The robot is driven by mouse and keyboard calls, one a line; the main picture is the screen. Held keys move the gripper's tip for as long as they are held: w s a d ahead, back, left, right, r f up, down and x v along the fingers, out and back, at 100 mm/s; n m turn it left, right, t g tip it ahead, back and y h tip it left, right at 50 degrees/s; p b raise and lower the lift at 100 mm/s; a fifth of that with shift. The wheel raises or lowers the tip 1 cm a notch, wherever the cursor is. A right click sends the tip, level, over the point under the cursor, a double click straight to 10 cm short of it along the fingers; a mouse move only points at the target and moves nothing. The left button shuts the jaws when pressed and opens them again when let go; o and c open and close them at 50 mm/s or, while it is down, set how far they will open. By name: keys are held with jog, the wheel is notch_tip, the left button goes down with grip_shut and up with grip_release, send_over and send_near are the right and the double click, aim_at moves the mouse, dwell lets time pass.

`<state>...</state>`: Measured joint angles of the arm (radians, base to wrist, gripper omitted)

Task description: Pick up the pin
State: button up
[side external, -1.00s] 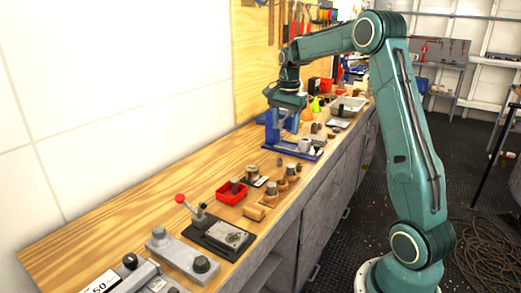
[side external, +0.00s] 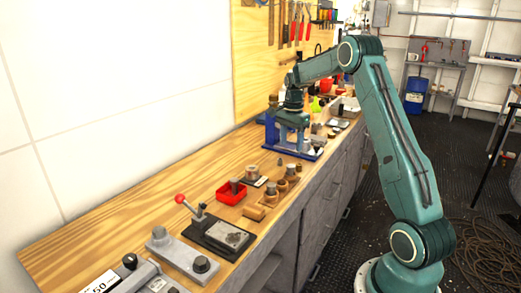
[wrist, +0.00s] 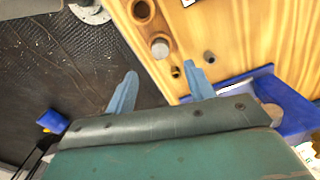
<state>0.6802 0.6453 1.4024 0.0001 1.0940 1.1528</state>
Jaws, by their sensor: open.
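The likely pin is a small grey cylinder standing on the wooden bench, seen in the side view (side external: 280,162) and in the wrist view (wrist: 209,57). My gripper (side external: 299,137) is above the blue fixture at the bench's far part, beyond the pin. In the wrist view my gripper (wrist: 161,72) has its two blue-grey fingers spread wide with nothing between them. The pin lies past the right fingertip, apart from it. Another grey cylinder (wrist: 160,48) sits in a wooden holder, so which one is meant is not certain.
The blue fixture (side external: 271,132) stands under my gripper; its blue edge (wrist: 290,105) is close to the right finger. Wooden holders (side external: 282,186) and a red tray (side external: 222,193) stand nearer the camera. Bare bench lies left of the pin. The dark floor (wrist: 40,60) drops beyond the bench edge.

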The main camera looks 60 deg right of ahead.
send_over(291, 166)
jog(key=shift+w+f, duration=0.15)
jog(key=shift+f, duration=2.35)
jog(key=shift+f, duration=2.6)
jog(key=c, duration=1.1)
jog(key=shift+r, duration=0.25)
notch_tip(291, 166, up, 20)
jog(key=shift+f, duration=0.15)
